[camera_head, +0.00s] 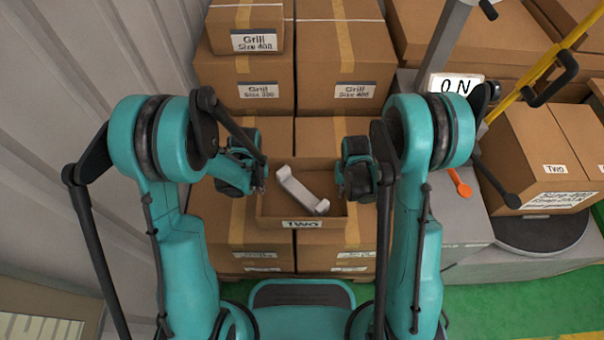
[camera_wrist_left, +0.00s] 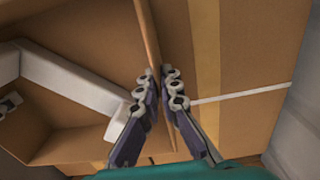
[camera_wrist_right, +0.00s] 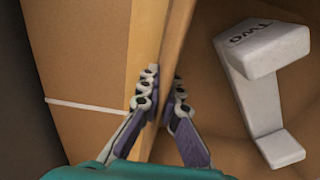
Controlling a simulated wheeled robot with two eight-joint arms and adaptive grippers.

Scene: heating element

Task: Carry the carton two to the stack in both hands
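Carton two (camera_head: 270,224) is an open brown box with a "TWO" label on its front, level between my two grippers. A pale bracket-shaped element (camera_head: 301,190) lies inside it; it also shows in the right wrist view (camera_wrist_right: 266,90), marked "TWO". My left gripper (camera_head: 262,183) is shut on the carton's left wall, a finger on each side of it in the left wrist view (camera_wrist_left: 158,88). My right gripper (camera_head: 343,184) is shut on the right wall, likewise in the right wrist view (camera_wrist_right: 161,90). The carton is over the stack's lower boxes (camera_head: 226,221); whether it touches them is unclear.
Taller stacked Grill cartons (camera_head: 336,60) rise behind. At right, another "TWO" carton (camera_head: 540,150) sits on a dark round plate (camera_head: 540,232), near an "ON" sign (camera_head: 455,84) and an orange lever (camera_head: 460,184). A corrugated wall (camera_head: 60,130) stands close at left.

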